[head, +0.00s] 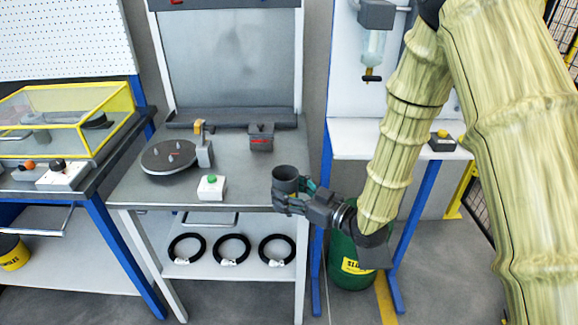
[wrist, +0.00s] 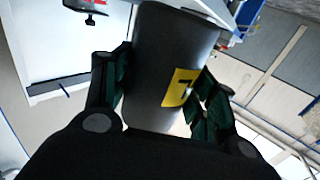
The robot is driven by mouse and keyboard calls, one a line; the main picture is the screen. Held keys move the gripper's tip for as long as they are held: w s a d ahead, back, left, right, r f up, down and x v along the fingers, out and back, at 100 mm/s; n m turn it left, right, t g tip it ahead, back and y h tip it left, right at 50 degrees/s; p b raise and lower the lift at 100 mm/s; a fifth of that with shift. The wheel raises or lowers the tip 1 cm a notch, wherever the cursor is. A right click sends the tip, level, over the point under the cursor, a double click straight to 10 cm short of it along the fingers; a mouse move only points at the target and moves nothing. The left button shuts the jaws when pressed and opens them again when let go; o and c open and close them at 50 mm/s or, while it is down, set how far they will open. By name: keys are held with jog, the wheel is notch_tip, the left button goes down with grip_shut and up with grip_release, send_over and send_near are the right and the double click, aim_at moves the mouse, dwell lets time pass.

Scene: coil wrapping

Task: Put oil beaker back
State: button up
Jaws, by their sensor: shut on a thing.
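The oil beaker is a dark grey cup (head: 286,180), held at the right front edge of the middle table in the head view. In the wrist view the beaker (wrist: 160,75) fills the space between the fingers and shows a yellow label with a dark mark. My gripper (head: 291,196) is shut on the beaker, with a finger on each side of it; the wrist view shows the same gripper (wrist: 158,92). The beaker looks roughly upright in the head view. Its contents cannot be made out.
The middle table (head: 235,190) carries a round dark turntable (head: 168,157), a green-button box (head: 211,187) and a grey box (head: 261,137). Several black coils (head: 232,249) lie on its lower shelf. A white table (head: 350,135) with a hanging dispenser (head: 373,45) stands right, above a green bin (head: 350,262).

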jog(key=w+p, duration=0.2)
jog(key=w, duration=1.2)
jog(key=shift+w, duration=0.1)
jog(key=shift+f+p, duration=0.4)
jog(key=shift+f, duration=0.35)
jog(key=shift+f, duration=0.15)
jog(key=o, duration=1.2)
jog(key=b+v, duration=0.2)
jog(key=v, duration=1)
jog(key=shift+b, duration=0.4)
